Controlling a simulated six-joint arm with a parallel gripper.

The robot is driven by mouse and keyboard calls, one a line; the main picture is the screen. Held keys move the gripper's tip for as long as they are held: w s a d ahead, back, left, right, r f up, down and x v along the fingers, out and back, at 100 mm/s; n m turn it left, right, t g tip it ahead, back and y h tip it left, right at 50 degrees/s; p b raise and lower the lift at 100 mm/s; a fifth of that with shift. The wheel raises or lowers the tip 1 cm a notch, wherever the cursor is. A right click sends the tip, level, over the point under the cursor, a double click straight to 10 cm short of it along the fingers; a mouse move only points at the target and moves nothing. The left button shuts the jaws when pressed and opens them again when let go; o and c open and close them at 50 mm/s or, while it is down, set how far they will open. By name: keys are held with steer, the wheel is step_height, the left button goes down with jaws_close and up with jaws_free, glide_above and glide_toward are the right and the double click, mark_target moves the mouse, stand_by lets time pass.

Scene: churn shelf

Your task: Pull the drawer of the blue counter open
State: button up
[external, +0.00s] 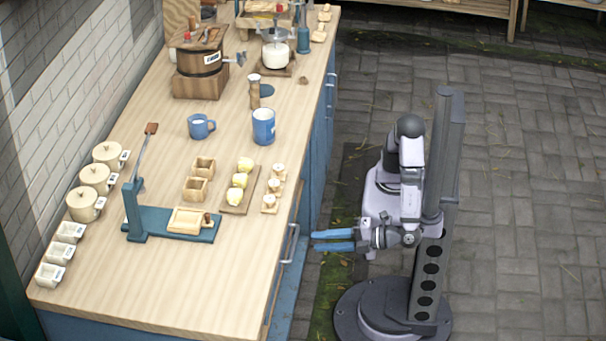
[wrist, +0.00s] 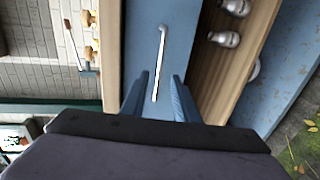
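The blue counter (external: 314,170) has a pale wooden top. Its drawer front (wrist: 180,30) is blue and looks shut, close under the top's edge. A silver bar handle (external: 290,243) is on it; in the wrist view the handle (wrist: 160,62) runs up the picture from between my fingers. My gripper (external: 314,241) is open and empty, with two blue fingers pointing at the handle. A small gap shows between the fingertips and the handle in the external view. The fingers (wrist: 161,75) also show apart in the wrist view, one on each side of the handle's line.
A wooden shelf (wrist: 222,75) with several pale round items lies beside the drawer front in the wrist view. Cups, small boxes, jars and a blue press (external: 150,222) stand on the counter top. The paved floor (external: 520,190) beyond my arm is clear.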

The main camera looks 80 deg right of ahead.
steer(key=x, duration=0.7)
jaws_close()
